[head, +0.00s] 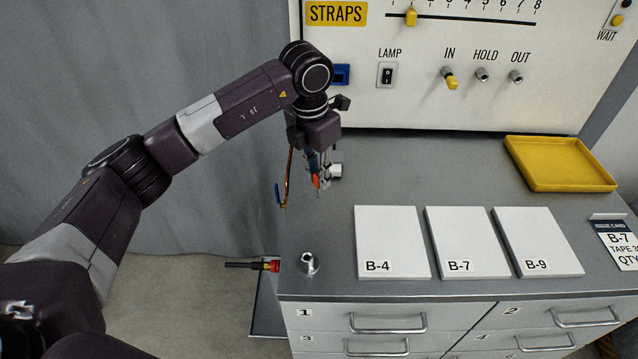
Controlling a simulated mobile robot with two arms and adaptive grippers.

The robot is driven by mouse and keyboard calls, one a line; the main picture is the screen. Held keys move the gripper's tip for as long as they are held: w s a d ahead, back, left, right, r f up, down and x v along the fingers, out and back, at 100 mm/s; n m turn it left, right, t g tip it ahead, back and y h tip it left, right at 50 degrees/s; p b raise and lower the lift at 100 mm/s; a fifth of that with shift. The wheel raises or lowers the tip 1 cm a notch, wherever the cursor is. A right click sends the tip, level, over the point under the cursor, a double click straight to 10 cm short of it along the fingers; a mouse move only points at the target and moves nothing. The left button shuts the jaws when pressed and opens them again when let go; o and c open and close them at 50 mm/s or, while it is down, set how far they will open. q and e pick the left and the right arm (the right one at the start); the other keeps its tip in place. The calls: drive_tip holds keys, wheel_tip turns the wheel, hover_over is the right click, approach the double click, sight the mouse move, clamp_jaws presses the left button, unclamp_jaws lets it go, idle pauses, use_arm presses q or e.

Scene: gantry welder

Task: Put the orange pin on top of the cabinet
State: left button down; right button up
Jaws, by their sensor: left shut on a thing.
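My left gripper (322,176) reaches in from the left and points down over the left back part of the cabinet top. It is shut on the orange pin (316,183), a small orange piece mostly hidden between its fingers. The cabinet (430,165) has a grey top and numbered drawers in front. From this angle I cannot tell whether the pin touches the top. My right gripper is not in view.
Three white plates marked B-4 (393,238), B-7 (465,238) and B-9 (536,238) lie on the top. A yellow tray (560,163) is at the back right. A metal socket (309,263) stands at the front left. A control panel (420,50) rises behind.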

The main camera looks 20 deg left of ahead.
sight(319, 190)
use_arm(q)
drive_tip(key=shift+f, duration=0.25)
wheel_tip(319, 190, down, 3)
drive_tip(key=shift+f+p, duration=0.2)
drive_tip(key=shift+p, duration=0.5)
drive_tip(key=shift+f, duration=0.3)
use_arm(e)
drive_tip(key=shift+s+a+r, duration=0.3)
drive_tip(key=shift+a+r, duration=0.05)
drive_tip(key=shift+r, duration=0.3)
use_arm(q)
drive_tip(key=shift+f, duration=0.1)
drive_tip(key=c, duration=2.3)
unclamp_jaws()
drive_tip(key=shift+f, duration=0.1)
drive_tip(key=o, duration=0.5)
drive_tip(key=shift+c, duration=0.2)
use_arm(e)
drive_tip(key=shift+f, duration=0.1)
